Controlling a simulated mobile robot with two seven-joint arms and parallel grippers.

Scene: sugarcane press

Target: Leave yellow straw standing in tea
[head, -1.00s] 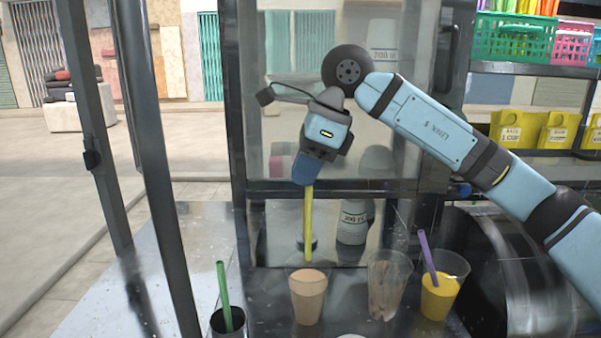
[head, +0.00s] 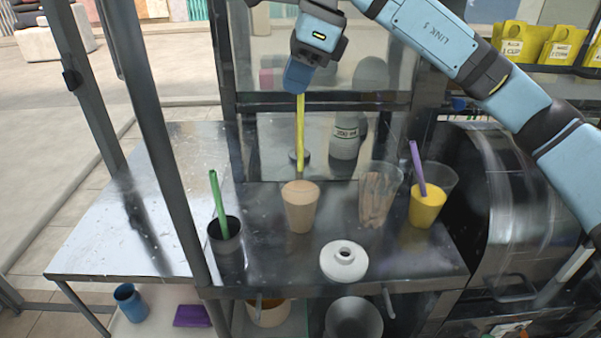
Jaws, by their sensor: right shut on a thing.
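A yellow straw (head: 300,135) hangs upright in my right gripper (head: 297,80), which is shut on its upper end. The straw's lower end shows just above the rim of a cup of milky brown tea (head: 301,208); whether it is over the cup or behind it I cannot tell. The tea cup stands on the metal counter (head: 270,255). My left gripper is not in view.
A dark cup with a green straw (head: 219,205) stands left of the tea. A clear cup with brown pieces (head: 378,195) and a yellow drink with a purple straw (head: 427,207) stand right. A white lid-like disc (head: 343,261) lies in front. A post (head: 165,150) rises at left.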

